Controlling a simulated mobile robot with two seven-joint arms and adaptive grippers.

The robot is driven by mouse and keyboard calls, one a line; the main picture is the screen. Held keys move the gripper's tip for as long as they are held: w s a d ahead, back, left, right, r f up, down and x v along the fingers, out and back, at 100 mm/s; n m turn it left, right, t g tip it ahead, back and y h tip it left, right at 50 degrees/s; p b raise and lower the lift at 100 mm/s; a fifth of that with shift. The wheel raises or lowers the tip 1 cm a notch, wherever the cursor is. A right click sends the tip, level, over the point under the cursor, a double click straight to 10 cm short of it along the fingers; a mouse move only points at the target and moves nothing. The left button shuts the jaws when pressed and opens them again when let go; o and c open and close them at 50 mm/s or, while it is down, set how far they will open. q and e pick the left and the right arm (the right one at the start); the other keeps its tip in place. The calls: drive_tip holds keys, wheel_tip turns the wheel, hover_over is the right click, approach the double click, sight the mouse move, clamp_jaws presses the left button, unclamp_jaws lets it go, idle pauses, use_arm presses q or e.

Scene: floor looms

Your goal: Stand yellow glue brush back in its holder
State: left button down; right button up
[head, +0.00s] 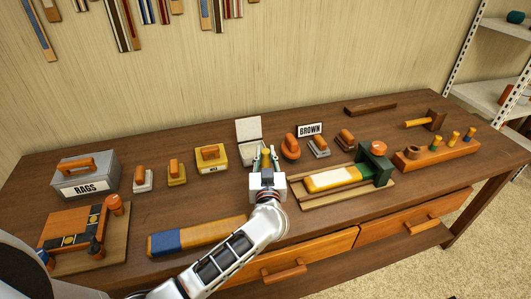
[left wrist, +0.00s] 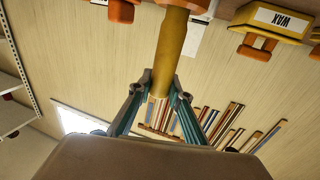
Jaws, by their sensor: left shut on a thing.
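My left gripper (head: 265,155) is over the middle of the bench, fingers pointing to the back wall. It is shut on the yellow glue brush (left wrist: 172,50), whose thick yellow handle runs between the fingers in the left wrist view. In the head view the brush is mostly hidden by the gripper. An orange-brown holder block (head: 462,149) stands at the right end of the bench, apart from the gripper. My right gripper is not in view.
A white open-lidded box (head: 248,129) is just behind the gripper. The yellow WAX box (head: 212,158) and grey RAGS box (head: 85,177) are left. A green press-like tool (head: 375,163) with a yellow bar lies between gripper and holder. A mallet (head: 425,121) lies behind the holder.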

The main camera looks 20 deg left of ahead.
use_arm(q)
drive_tip(key=shift+f, duration=0.45)
idle(0.4)
drive_tip(key=c, duration=1.8)
unclamp_jaws()
drive_tip(key=shift+s, duration=0.1)
drive_tip(key=v, duration=1.2)
